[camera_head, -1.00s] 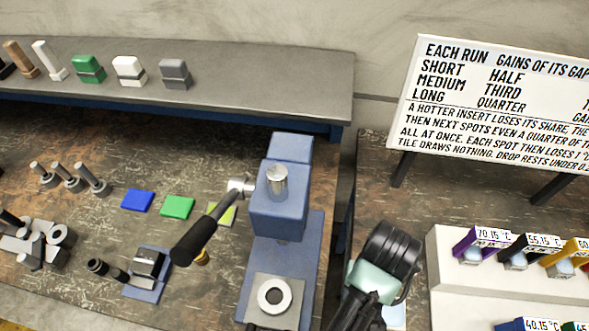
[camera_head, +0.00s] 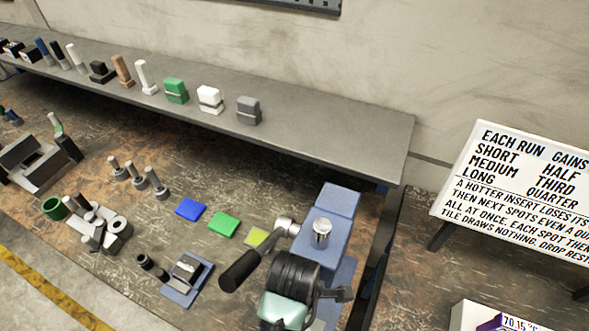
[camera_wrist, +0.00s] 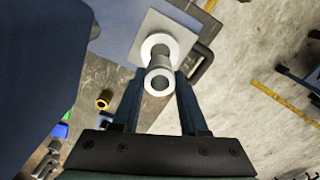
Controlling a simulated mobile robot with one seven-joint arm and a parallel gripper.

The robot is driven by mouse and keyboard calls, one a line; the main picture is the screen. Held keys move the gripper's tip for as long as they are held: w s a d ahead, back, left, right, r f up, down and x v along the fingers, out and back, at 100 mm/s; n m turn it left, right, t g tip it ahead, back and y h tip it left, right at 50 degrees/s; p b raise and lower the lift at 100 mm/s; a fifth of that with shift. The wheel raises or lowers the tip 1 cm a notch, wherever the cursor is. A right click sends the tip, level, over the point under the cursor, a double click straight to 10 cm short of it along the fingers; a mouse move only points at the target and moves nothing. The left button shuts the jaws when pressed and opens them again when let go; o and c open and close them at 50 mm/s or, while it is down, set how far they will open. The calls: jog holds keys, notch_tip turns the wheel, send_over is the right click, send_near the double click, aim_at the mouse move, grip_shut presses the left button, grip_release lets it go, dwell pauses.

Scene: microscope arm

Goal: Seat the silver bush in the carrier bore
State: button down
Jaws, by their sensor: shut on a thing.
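In the wrist view my gripper (camera_wrist: 158,98) has its two blue fingers on either side of the silver bush (camera_wrist: 158,81), a short tube with its open end facing the camera. Beyond the bush lies a pale ring (camera_wrist: 148,42) on a light square plate (camera_wrist: 140,18), which looks like the carrier. The bush overlaps the ring's middle, so the bore is hidden. I cannot tell whether the bush's far end is above the bore or in it. In the head view my black and pale green wrist covers the fingers, the bush and the plate.
A blue press (camera_head: 340,200) with a silver ram top (camera_head: 322,232) and a black lever handle (camera_head: 240,268) stands close beside my wrist. Blue (camera_head: 190,209) and green (camera_head: 223,223) tiles and a small blue-based fixture (camera_head: 187,280) lie left. A long shelf (camera_head: 330,130) runs behind.

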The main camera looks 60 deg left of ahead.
jog(key=shift+f+p, duration=0.45)
jog(key=shift+f, duration=3.5)
jog(key=shift+c, duration=2.2)
grip_release()
jog(key=shift+f, duration=0.15)
notch_tip(320, 180, up, 12)
jog(key=shift+r+b, duration=0.2)
jog(key=shift+b, duration=0.25)
